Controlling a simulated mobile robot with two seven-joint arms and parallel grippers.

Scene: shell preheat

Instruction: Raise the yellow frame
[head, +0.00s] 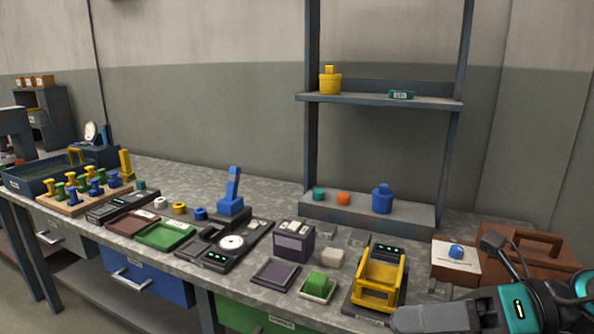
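The yellow frame (366,291) is at the front right of the bench in the head view. It is an open, box-like holder with side walls and front bars. It stands on or against a dark base unit with a small lit display (388,250) behind it. My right gripper (405,318) comes in from the lower right, with its grey end just right of and in front of the frame. I see a gap to the frame but cannot make out its separate fingers. My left gripper is out of view.
A green block on a small tray (317,290) and a dark flat tray (275,275) lie left of the frame. A white box with a blue knob (456,262) and a brown case (541,252) stand to the right. A shelf (379,101) rises behind.

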